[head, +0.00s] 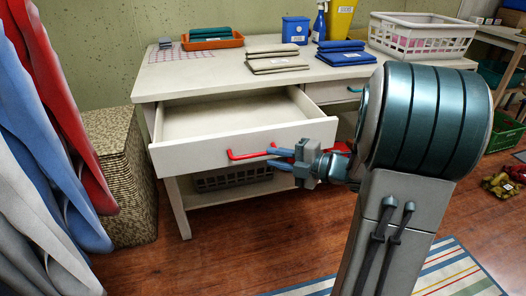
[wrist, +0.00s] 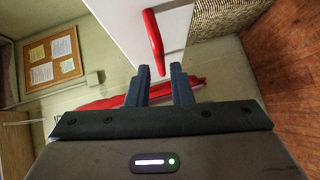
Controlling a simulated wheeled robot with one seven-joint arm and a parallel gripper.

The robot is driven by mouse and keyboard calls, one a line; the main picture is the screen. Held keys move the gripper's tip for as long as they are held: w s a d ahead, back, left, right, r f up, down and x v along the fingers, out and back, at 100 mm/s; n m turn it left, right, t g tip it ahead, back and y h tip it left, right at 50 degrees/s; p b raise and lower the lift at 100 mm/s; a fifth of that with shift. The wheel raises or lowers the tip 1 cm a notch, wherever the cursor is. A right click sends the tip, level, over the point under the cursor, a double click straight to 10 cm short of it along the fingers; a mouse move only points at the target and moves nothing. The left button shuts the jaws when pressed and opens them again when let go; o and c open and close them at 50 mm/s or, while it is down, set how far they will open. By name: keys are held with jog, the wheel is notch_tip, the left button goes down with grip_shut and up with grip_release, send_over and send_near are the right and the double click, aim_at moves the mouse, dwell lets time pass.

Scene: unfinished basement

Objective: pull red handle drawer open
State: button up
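The white drawer (head: 237,145) of the desk stands well open in the head view, and its inside is empty. Its red handle (head: 245,155) is a bar on the front panel. My gripper (head: 272,158) is at the right end of the handle, with its blue fingers apart. In the wrist view the red handle (wrist: 153,42) reaches down toward the gap between the fingertips (wrist: 159,72). The fingers show a clear gap with nothing clamped between them. Whether a finger touches the handle, I cannot tell.
The desk (head: 165,84) carries an orange tray (head: 212,43), folded cloths (head: 274,60), blue and yellow containers and a white basket (head: 421,36). A woven hamper (head: 122,175) and hanging clothes (head: 40,130) stand at left. A dark crate (head: 232,178) sits below the drawer. A striped rug lies in front.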

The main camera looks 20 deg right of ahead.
jog(key=p+v, duration=0.1)
jog(key=v, duration=0.7)
jog(key=shift+d, duration=0.15)
jog(key=shift+s, duration=0.15)
jog(key=w+d+r+m+t+h+p, duration=0.1)
jog(key=w+r+m+h+p, duration=0.2)
jog(key=r+m+h+p, duration=0.55)
jog(key=w+d+r+m+h+p, duration=0.25)
jog(key=r+m+h+p, duration=0.35)
jog(key=r+p, duration=0.4)
jog(key=s+a+r+m+g+y+p, duration=0.1)
jog(key=s+a+r+m+g+p, duration=0.3)
jog(key=s, duration=0.5)
jog(key=s+a+r+m+g+y+p, duration=0.1)
jog(key=s+a+r+m+g+p, duration=0.4)
jog(key=s+a, duration=0.5)
jog(key=m+p, duration=0.2)
jog(key=p, duration=0.1)
jog(key=shift+a+r+g+y+p, duration=0.3)
jog(key=shift+a+y, duration=0.05)
